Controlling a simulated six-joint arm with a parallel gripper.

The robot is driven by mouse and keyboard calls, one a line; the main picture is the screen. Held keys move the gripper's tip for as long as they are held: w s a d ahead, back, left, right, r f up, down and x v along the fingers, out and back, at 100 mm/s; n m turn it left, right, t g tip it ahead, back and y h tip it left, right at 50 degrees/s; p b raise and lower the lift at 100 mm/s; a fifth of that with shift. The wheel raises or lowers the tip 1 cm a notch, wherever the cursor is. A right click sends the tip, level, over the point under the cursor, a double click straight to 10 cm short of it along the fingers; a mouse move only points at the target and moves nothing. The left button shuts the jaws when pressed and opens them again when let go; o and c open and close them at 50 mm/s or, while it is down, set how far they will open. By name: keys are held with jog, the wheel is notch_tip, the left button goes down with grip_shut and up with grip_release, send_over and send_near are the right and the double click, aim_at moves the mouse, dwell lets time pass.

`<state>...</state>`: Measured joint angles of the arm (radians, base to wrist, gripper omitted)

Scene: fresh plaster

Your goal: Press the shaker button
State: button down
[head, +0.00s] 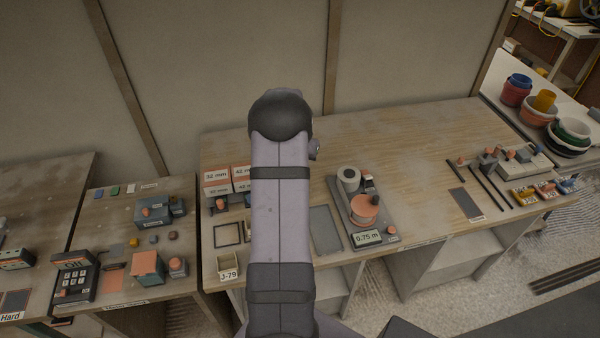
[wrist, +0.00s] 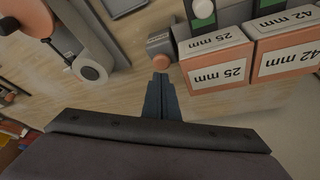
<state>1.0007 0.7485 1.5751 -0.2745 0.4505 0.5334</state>
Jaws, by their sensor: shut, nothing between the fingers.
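In the wrist view my gripper (wrist: 160,78) is shut and empty, its fingertips just short of a small grey box with a round orange button (wrist: 162,61). I cannot tell whether they touch. The box stands beside an orange and white box marked 25 mm (wrist: 215,62). In the head view my arm hides the gripper. An orange button (head: 221,204) shows left of my arm, by the boxes marked 32 mm (head: 216,176) and 42 mm (head: 241,173).
A grey device with a reel (head: 364,209) and a 0.75 m display stands right of my arm. A small tray marked J-79 (head: 229,265) is at the front edge. The back middle of the bench (head: 400,140) is clear. Pots (head: 540,110) stand far right.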

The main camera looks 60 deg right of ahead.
notch_tip(320, 180, up, 5)
jog(key=shift+f+p, duration=0.1)
jog(key=shift+p, duration=1.15)
jog(key=s+a+f+n+g+y, duration=0.1)
jog(key=s+a+f+n+y, duration=0.15)
jog(key=s+a, duration=0.45)
jog(key=s+a+f+n+g+y, duration=0.1)
jog(key=s+a+f+n+y, duration=0.2)
jog(key=a, duration=0.8)
jog(key=w+a+r+n, duration=0.1)
jog(key=a+r+n, duration=0.2)
jog(key=a, duration=0.7)
jog(key=w+a+r+n+h, duration=0.1)
jog(key=w+a+r+n, duration=0.2)
jog(key=a, duration=0.8)
jog(key=a+r+n, duration=0.4)
jog(key=a, duration=0.6)
notch_tip(320, 180, down, 19)
jog(key=b, duration=1.8)
jog(key=shift+t+b, duration=0.35)
jog(key=shift+t, duration=0.05)
